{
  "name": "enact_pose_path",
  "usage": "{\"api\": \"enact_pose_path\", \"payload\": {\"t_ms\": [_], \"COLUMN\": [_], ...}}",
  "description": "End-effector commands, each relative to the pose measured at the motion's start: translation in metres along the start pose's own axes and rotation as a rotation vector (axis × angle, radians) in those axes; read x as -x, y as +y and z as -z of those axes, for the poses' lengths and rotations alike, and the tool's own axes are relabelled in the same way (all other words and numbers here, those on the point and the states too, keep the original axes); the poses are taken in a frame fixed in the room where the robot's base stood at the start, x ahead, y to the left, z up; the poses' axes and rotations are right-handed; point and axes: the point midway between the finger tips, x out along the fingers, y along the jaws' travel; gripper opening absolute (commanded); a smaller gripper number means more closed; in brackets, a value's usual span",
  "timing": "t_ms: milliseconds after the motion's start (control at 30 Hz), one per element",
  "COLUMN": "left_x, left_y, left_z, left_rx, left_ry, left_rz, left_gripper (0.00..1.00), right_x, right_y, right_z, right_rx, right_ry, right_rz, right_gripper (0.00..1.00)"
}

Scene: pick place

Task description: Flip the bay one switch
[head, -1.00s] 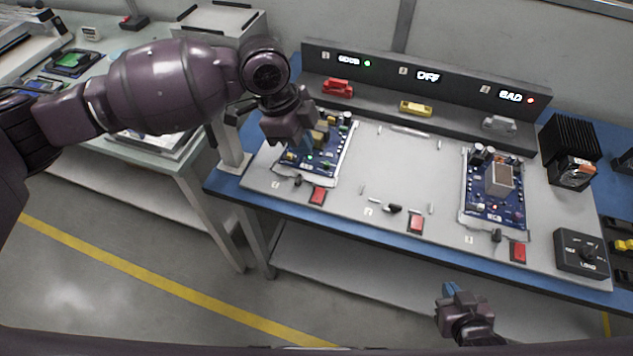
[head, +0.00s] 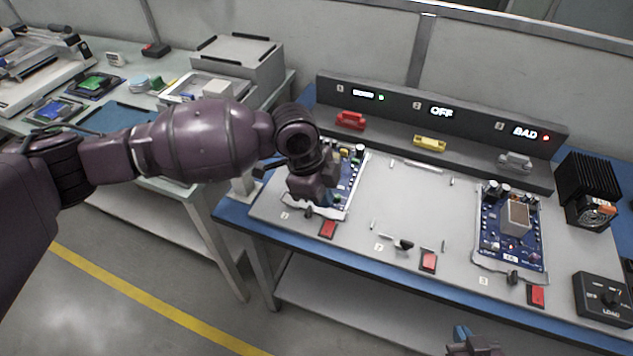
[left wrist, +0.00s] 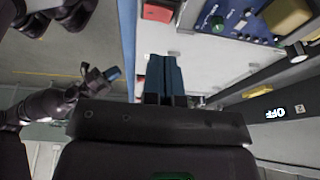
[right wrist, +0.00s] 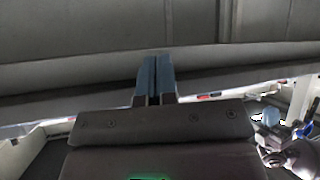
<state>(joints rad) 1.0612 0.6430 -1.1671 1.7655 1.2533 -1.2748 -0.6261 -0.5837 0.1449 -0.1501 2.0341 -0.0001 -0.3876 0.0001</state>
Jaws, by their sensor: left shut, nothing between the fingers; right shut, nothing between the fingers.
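The bay one switch (head: 309,211) is a small black toggle at the front left of the grey panel, left of a red button (head: 328,229). My left gripper (head: 322,200) is shut and empty, just above and behind the switch, over the front edge of the bay one board (head: 350,180). I cannot tell whether it touches anything. In the left wrist view its blue fingers (left wrist: 163,78) are together, and the switch cannot be made out. My right gripper (head: 461,333) is shut and empty, low in front of the bench; its fingers (right wrist: 155,78) show in the right wrist view.
Bay two is empty, with its own toggle (head: 404,245) and a display reading OFF (head: 441,112). Bay three holds a board (head: 490,230) under a BAD display (head: 525,132). A black load box (head: 602,298) stands at the right. Coloured clips line the back ledge.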

Motion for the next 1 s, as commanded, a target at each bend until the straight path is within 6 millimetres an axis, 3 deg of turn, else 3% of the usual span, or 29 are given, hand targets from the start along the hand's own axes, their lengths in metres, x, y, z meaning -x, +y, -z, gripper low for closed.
{"api": "enact_pose_path", "payload": {"t_ms": [200,400,1000], "left_x": [-0.04,-0.063,-0.075], "left_y": [0.001,-0.002,-0.004], "left_z": [0.0,-0.008,-0.012], "left_rx": [0.0,0.001,0.0], "left_ry": [0.001,0.0,0.001], "left_rz": [-0.004,-0.002,-0.001], "left_gripper": [0.0,0.0,0.0], "right_x": [-0.004,-0.006,-0.009], "right_y": [-0.001,-0.002,-0.002], "right_z": [-0.005,-0.008,0.0], "right_rx": [0.001,0.001,0.007], "right_ry": [-0.005,-0.01,0.006], "right_rz": [0.002,0.004,0.006], "right_gripper": [0.0,0.0,0.0]}}
